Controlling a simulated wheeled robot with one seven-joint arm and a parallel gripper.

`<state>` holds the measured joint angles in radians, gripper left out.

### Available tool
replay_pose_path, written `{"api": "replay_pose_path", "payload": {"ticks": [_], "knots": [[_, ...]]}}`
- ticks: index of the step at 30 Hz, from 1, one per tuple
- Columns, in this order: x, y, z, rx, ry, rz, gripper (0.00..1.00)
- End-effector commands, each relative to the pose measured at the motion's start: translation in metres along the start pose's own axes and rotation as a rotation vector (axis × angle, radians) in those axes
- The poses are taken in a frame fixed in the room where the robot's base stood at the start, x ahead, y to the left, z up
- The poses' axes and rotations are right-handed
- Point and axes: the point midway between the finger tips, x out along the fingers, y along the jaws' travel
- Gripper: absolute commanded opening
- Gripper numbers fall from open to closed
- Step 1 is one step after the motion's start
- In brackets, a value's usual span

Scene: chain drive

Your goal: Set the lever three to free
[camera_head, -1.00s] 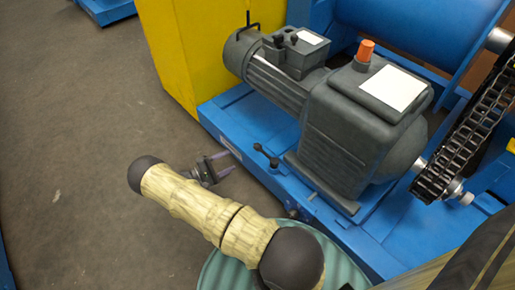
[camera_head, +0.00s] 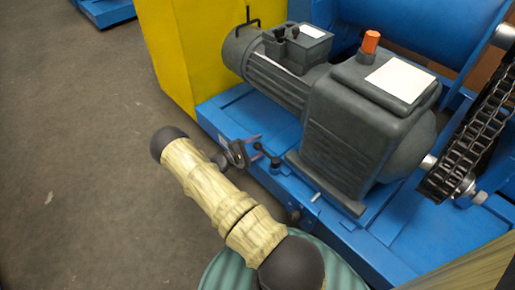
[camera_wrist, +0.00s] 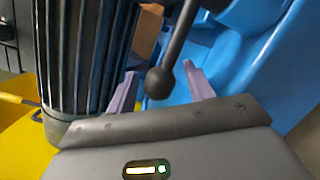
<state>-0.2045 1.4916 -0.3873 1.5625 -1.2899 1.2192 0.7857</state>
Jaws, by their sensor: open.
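A dark lever (camera_head: 269,155) with a ball knob sits on the front edge of the blue machine base, beside the grey motor. No number shows, so I cannot tell whether it is lever three. In the wrist view the lever (camera_wrist: 178,42) runs down to its round knob between my two purple fingers. My gripper (camera_head: 257,147) is at the knob in the head view; in the wrist view my gripper (camera_wrist: 161,74) is open, with gaps on both sides of the knob. Its depth relative to the fingers is hard to judge.
The grey motor and gearbox (camera_head: 355,130) stand just behind the lever. A yellow panel (camera_head: 185,50) rises at the back left, and a chain (camera_head: 470,145) runs at the right. The blue base (camera_head: 225,118) lies underneath. The floor at left is clear.

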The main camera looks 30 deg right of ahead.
Motion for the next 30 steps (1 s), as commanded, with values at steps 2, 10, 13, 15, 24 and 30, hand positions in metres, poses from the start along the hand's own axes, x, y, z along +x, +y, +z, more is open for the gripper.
{"api": "replay_pose_path", "payload": {"ticks": [2, 10, 13, 15, 24, 30], "knots": [[0.0001, 0.0004, 0.0003, 0.000, 0.000, 0.000, 0.52], [-0.0002, 0.0003, 0.0002, 0.000, -0.001, 0.000, 0.21], [-0.0003, 0.0002, 0.0002, 0.000, -0.001, 0.000, 0.01], [-0.0003, 0.0002, 0.0002, 0.000, -0.001, 0.000, 0.00], [-0.0024, 0.0013, 0.0015, -0.002, 0.015, 0.012, 0.00], [-0.0083, 0.0029, 0.0031, -0.004, 0.061, 0.044, 0.00]]}}
